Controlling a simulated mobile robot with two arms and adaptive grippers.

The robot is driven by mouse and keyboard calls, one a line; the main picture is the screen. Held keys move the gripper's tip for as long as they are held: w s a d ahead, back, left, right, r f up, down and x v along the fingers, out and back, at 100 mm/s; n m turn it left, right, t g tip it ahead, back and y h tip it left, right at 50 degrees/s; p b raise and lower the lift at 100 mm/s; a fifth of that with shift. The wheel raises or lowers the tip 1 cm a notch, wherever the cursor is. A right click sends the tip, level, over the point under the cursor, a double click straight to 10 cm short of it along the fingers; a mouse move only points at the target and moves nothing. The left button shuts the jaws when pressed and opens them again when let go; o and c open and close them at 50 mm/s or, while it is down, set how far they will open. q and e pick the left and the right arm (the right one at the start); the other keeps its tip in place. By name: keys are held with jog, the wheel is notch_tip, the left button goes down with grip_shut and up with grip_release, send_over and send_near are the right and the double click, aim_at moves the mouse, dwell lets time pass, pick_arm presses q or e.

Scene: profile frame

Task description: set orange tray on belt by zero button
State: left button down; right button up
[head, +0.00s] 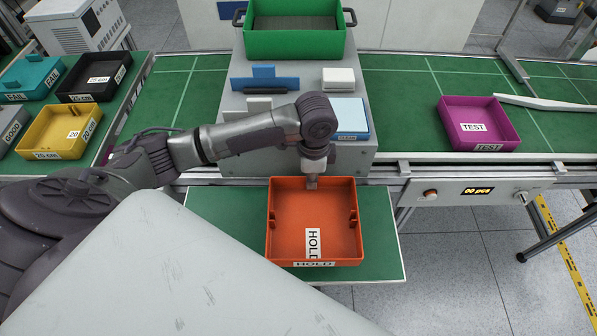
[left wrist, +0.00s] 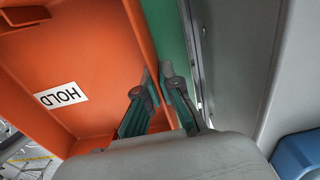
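The orange tray (head: 314,262), marked HOLD, sits level on a green shelf (head: 385,250) in front of the belt. It looks empty. My left gripper (head: 312,186) is at the middle of its far wall, pointing down. In the left wrist view the fingers (left wrist: 158,84) straddle that wall of the orange tray (left wrist: 70,60), one inside and one outside, and appear closed against it. The green belt (head: 400,90) lies beyond. A panel on its front edge carries a red-orange button (head: 430,194), a display reading 00 pcs (head: 478,190) and a knob (head: 521,198). My right gripper is out of view.
A purple TEST tray (head: 479,125) stands on the belt behind the panel, with a white bar (head: 545,103) beside it. A grey stand (head: 230,130) holds blue and white parts and a green bin (head: 295,30). Belt between stand and purple tray is clear.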

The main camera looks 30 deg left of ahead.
aim_at(339, 194)
pick_arm(q)
jog(key=d+r, duration=0.1)
jog(key=d, duration=0.1)
jog(key=w+d+r+b, duration=0.1)
jog(key=d, duration=0.1)
jog(key=d+r, duration=0.2)
jog(key=d, duration=0.1)
jog(key=shift+w, duration=0.3)
jog(key=shift+w+d+r, duration=0.1)
jog(key=shift+d+r, duration=0.45)
jog(key=shift+a+r+n, duration=0.15)
jog(key=shift+n, duration=0.15)
jog(key=s+a+r+n, duration=0.5)
jog(key=s+n, duration=0.4)
jog(key=n, duration=0.2)
jog(key=shift+s+a+r+b, duration=0.25)
jog(key=shift+s+r+b, duration=0.05)
jog(key=shift+r+b, duration=0.15)
